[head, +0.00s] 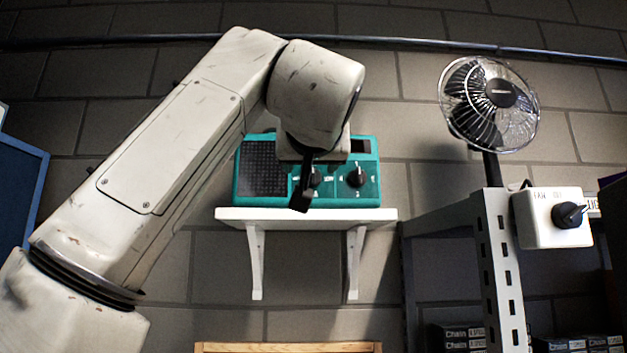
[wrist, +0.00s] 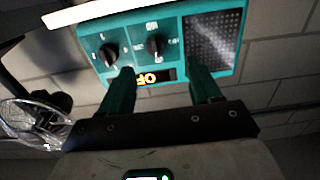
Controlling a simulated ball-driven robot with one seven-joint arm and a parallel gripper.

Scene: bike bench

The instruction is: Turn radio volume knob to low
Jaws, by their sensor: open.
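A teal radio (head: 335,190) sits on a white wall shelf. It has a dark speaker grille (head: 262,168) at left and two black knobs. The left knob (head: 316,177) is partly behind my gripper; the right knob (head: 357,177) shows clear. In the upside-down wrist view, the word-labelled knob (wrist: 155,45) is beside the grille, and the other knob (wrist: 108,54) has small marks. The labels are too small to read surely. A lit display shows partly hidden letters. My gripper (wrist: 162,72) is open and empty, in front of the radio, with a gap to the knobs; it also shows in the head view (head: 303,188).
The white shelf (head: 240,215) has two brackets below. To the right stand a black fan (head: 489,104), a perforated metal post (head: 499,260) and a white box with a black dial (head: 553,222). A blue board edge (head: 20,190) is at far left.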

